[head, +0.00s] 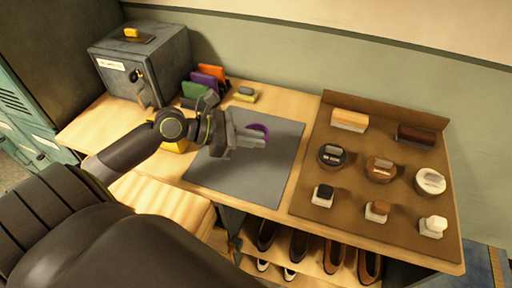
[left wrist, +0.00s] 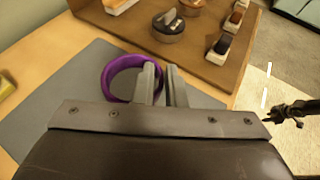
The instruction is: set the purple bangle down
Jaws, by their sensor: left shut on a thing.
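The purple bangle (head: 260,130) is at the tips of my left gripper (head: 258,138), over the grey mat (head: 220,176). In the left wrist view the bangle (left wrist: 107,78) shows as a ring to the left of the two fingers, with its right side between them. My left gripper (left wrist: 160,82) is shut on the bangle. The grey mat (left wrist: 62,98) lies below; I cannot tell whether the bangle touches it. My right gripper is not visible in the head view.
Right of the mat is a brown board (head: 338,197) with several brushes, tins and small bottles. A grey safe (head: 165,60) and coloured upright folders (head: 207,78) stand at the back left. Shoes (head: 299,246) sit on a shelf below.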

